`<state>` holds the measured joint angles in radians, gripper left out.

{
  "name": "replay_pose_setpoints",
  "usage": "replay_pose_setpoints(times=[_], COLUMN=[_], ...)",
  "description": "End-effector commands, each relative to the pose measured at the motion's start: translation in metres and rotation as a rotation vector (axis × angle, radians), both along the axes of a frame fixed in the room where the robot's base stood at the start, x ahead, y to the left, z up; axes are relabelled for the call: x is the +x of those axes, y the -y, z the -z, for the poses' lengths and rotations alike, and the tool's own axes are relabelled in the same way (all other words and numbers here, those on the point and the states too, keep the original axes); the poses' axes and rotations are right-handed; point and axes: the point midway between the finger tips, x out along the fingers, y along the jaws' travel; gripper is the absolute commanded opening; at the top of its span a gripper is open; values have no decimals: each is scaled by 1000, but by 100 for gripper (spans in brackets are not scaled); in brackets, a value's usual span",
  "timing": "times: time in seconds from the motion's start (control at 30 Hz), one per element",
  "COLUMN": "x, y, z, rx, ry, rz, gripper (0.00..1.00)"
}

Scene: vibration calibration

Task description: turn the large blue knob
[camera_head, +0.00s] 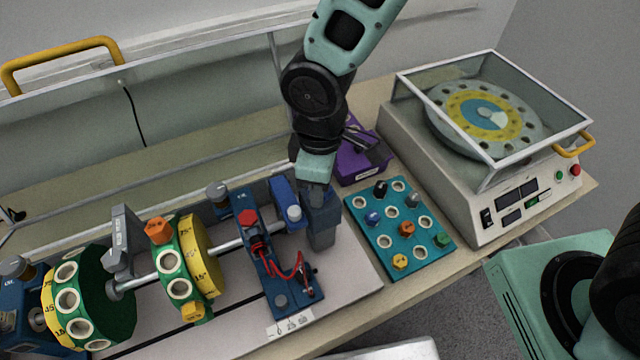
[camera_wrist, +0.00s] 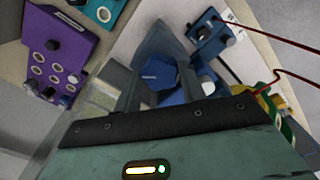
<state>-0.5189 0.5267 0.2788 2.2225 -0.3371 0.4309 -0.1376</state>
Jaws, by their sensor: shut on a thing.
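The large blue knob (camera_wrist: 161,77) shows in the wrist view as a faceted blue shape between my grey fingers. My gripper (camera_wrist: 155,65) is shut on it, with a finger on either side. In the head view my gripper (camera_head: 320,222) points down at the right end of the shaft rig, beside a blue bearing block (camera_head: 284,195). The fingers hide the knob in that view, and its turn angle cannot be told.
A teal board (camera_head: 403,245) with coloured plugs lies right of my gripper, with a purple holder (camera_head: 362,160) behind it. A balancing machine (camera_head: 500,150) with a clear lid stands at right. A red-wired sensor block (camera_head: 262,255) and green-yellow rotors (camera_head: 180,262) are at left.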

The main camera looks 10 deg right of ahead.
Motion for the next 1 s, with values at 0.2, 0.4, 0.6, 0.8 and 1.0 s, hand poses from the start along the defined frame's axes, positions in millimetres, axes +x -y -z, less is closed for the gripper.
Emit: replay_pose_setpoints(times=[0.2, 0.4, 0.6, 0.8, 1.0], x=[1, 0, 0, 0, 0], y=[0, 0, 0, 0, 0], z=[1, 0, 0, 0, 0], rx=[1, 0, 0, 0, 0], ry=[1, 1, 1, 1, 1], rz=[95, 134, 143, 142, 142], gripper=[18, 18, 18, 18, 62])
